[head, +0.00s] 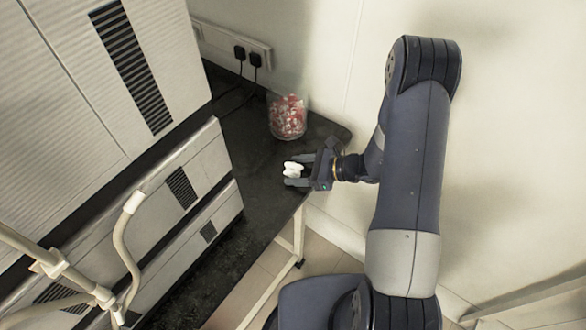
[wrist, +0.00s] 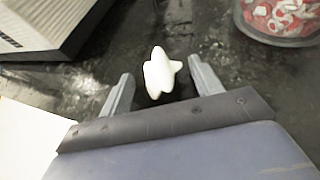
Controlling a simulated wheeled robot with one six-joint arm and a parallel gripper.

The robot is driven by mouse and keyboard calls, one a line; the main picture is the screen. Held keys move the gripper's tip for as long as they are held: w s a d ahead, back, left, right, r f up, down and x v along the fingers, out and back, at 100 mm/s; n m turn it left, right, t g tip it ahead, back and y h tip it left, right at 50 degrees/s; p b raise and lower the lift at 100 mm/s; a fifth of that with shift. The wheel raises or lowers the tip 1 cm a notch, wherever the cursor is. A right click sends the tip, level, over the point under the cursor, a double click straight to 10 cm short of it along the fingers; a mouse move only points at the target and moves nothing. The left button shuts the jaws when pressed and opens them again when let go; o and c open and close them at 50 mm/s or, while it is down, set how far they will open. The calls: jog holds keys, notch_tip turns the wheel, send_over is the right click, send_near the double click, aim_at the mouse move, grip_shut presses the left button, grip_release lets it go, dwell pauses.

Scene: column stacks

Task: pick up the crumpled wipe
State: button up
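The crumpled wipe (head: 293,169) is a small white, lumpy piece on the dark bench top. My gripper (head: 297,171) is at the bench's right end, with its fingers reaching left on either side of the wipe. In the wrist view the wipe (wrist: 160,72) lies between and slightly beyond the two fingertips of my gripper (wrist: 160,76). Whether the wipe rests on the bench is hard to tell.
A clear jar (head: 287,116) with red and white pieces stands behind the gripper, also at the wrist view's top right (wrist: 281,20). Grey stacked instrument units (head: 165,190) fill the left. The dark bench (head: 252,150) is bare around the wipe. Pale tubing (head: 125,235) is at lower left.

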jog(key=c, duration=0.8)
jog(key=shift+c, duration=0.2)
